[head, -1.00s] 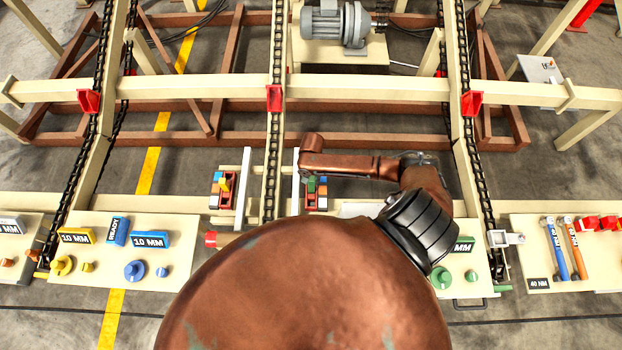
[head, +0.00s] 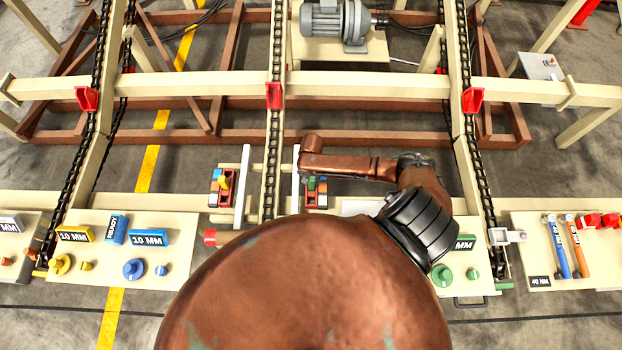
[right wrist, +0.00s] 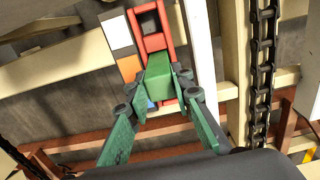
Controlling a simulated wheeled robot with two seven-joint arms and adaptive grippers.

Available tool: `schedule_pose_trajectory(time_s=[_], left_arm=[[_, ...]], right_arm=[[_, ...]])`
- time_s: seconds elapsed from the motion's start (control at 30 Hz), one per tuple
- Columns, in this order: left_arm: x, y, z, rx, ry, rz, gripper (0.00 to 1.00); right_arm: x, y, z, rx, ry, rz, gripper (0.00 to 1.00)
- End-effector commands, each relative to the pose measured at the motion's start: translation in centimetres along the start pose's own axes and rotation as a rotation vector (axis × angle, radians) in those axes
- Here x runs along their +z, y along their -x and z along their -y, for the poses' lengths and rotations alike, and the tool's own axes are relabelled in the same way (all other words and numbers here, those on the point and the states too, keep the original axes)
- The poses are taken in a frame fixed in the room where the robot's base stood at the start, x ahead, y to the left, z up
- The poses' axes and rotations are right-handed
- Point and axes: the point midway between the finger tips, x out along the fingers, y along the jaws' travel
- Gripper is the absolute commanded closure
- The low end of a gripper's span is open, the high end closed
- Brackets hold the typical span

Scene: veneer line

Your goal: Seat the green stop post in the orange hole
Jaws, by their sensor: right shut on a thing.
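The green stop post (right wrist: 158,72) is a short green block in the right wrist view. My right gripper (right wrist: 160,86) is shut on it, with a green finger on each side. The post overlaps the lower part of a red frame (right wrist: 153,43) with dark square openings. Orange (right wrist: 130,68), white (right wrist: 116,33) and blue (right wrist: 151,104) patches lie beside the frame. The orange hole itself is not clear, and I cannot tell whether the post's foot is in a hole or above it. In the head view my right arm partly covers this fixture (head: 322,199). My left gripper is not in view.
A similar fixture with a yellow block (head: 223,182) stands to the left, across a chain rail (head: 272,150). A white upright bar (right wrist: 198,60) runs close beside the gripper.

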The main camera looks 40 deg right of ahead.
Motion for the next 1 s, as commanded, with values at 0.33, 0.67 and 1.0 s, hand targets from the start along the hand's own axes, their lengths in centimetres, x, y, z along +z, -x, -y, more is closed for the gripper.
schedule_pose_trajectory(time_s=[0.33, 0.67, 1.0], left_arm=[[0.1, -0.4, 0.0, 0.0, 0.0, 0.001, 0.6], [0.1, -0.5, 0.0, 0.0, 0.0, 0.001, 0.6], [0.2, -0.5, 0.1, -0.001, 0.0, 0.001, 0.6]], right_arm=[[0.0, -0.9, 0.0, 0.0, 0.0, -0.001, 1.0], [0.0, -1.1, 0.0, 0.0, 0.0, -0.001, 0.67], [0.0, -1.1, -0.1, 0.001, 0.0, 0.0, 0.59]])
